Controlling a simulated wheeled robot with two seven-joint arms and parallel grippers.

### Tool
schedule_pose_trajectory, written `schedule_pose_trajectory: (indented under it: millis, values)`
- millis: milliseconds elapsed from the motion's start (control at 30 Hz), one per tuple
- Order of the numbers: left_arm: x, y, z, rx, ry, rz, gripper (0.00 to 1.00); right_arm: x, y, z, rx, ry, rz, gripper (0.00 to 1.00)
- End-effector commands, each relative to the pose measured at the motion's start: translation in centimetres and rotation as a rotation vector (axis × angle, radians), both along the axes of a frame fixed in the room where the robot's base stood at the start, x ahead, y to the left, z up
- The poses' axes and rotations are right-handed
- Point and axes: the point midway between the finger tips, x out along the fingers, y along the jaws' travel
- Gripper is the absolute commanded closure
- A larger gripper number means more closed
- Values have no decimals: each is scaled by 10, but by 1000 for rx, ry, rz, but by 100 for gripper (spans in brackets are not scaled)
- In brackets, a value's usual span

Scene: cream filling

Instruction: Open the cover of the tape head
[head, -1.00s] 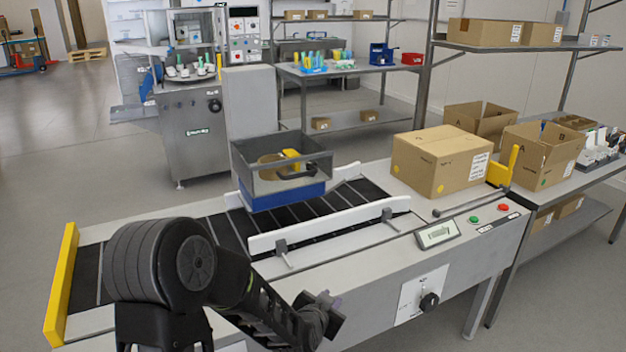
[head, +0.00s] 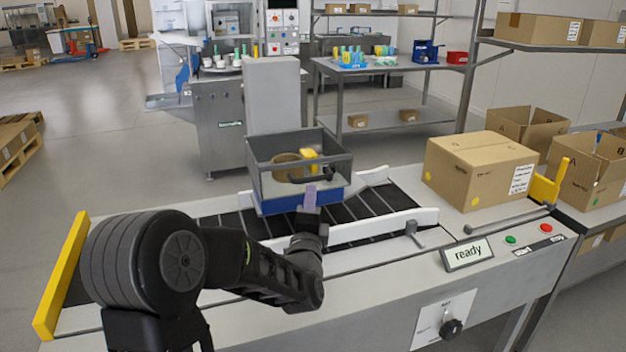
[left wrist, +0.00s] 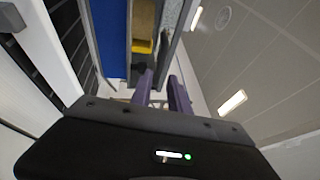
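The tape head (head: 302,170) has a blue base and a see-through, grey-framed cover, which is down. A tan tape roll and a yellow part show inside. A dark handle (head: 312,177) is on the cover's front. My left gripper (head: 310,197), with purple fingers, is just in front of and below the handle. In the left wrist view, the fingers (left wrist: 163,84) are apart with a gap between them; the blue base (left wrist: 108,38) and yellow part (left wrist: 142,46) lie beyond. I cannot tell whether the fingers touch the handle. My right gripper is out of view.
A conveyor (head: 340,212) with white side guides (head: 385,227) runs under the tape head. A closed carton (head: 480,170) stands at its right end. A display (head: 467,254) reads "ready", beside green and red buttons. A yellow end stop (head: 60,275) is at the left.

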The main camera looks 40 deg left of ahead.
Motion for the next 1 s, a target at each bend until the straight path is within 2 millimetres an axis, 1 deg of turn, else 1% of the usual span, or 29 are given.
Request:
schedule_pose_trajectory:
  millis: [133,233,500,633,767,1000]
  values:
    - [4,2,1,-1,-1,0,78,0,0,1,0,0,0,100]
    - [12,7,3,-1,0,-1,78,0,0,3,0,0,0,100]
    - [46,29,10,-1,0,0,78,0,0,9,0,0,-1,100]
    - [59,37,12,-2,0,-1,78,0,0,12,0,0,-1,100]
    - [65,41,13,-2,0,-1,78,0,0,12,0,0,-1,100]
    - [65,41,13,-2,0,-1,78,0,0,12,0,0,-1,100]
